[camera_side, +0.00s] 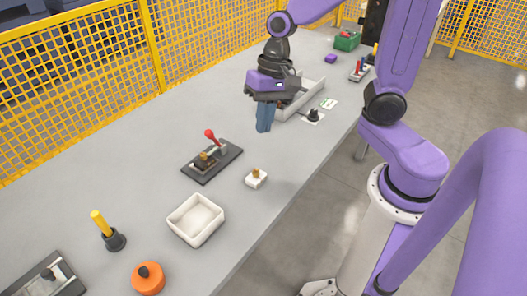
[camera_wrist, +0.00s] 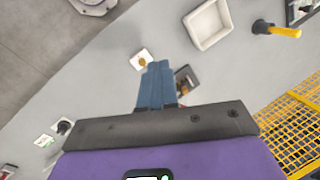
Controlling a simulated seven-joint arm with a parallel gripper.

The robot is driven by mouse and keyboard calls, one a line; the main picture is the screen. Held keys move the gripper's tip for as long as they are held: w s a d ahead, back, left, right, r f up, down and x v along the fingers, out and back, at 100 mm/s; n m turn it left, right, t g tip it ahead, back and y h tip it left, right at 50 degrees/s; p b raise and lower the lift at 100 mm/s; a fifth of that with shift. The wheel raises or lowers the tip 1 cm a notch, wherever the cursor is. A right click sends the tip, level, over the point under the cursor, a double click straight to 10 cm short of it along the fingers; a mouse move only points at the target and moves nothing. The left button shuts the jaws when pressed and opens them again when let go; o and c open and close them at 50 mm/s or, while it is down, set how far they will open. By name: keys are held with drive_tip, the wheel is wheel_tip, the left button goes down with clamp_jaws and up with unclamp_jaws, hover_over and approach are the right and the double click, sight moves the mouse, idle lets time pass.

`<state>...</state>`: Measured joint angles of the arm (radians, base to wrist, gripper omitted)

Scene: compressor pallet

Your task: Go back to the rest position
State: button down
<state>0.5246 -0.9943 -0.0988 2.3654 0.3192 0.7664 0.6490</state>
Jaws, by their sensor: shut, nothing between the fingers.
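My gripper (camera_side: 264,117) is shut and empty, its blue fingers pointing down above the grey table. In the side view it hangs in front of a grey open tray, beyond the toggle clamp (camera_side: 212,160) with the red handle. In the wrist view the shut fingertips (camera_wrist: 160,66) appear between a small white block with a brass knob (camera_wrist: 142,59) and the partly hidden clamp plate (camera_wrist: 187,79). The fingers touch nothing that I can see.
The grey table (camera_side: 110,185) also holds a white bin (camera_side: 196,220), a yellow-handled tool in a black holder (camera_side: 105,232), an orange round part (camera_side: 148,279), the grey tray (camera_side: 308,97) and a green bin (camera_side: 347,40). A yellow mesh fence (camera_side: 75,80) runs along the far edge.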

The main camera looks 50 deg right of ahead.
drive_tip(key=s+d+n+h, duration=0.2)
drive_tip(key=s+d+n, duration=0.1)
drive_tip(key=s+n, duration=1.2)
drive_tip(key=shift+s+r+n+h, duration=0.15)
drive_tip(key=shift+n+h, duration=0.15)
drive_tip(key=shift+n, duration=0.8)
drive_tip(key=c, duration=1.8)
unclamp_jaws()
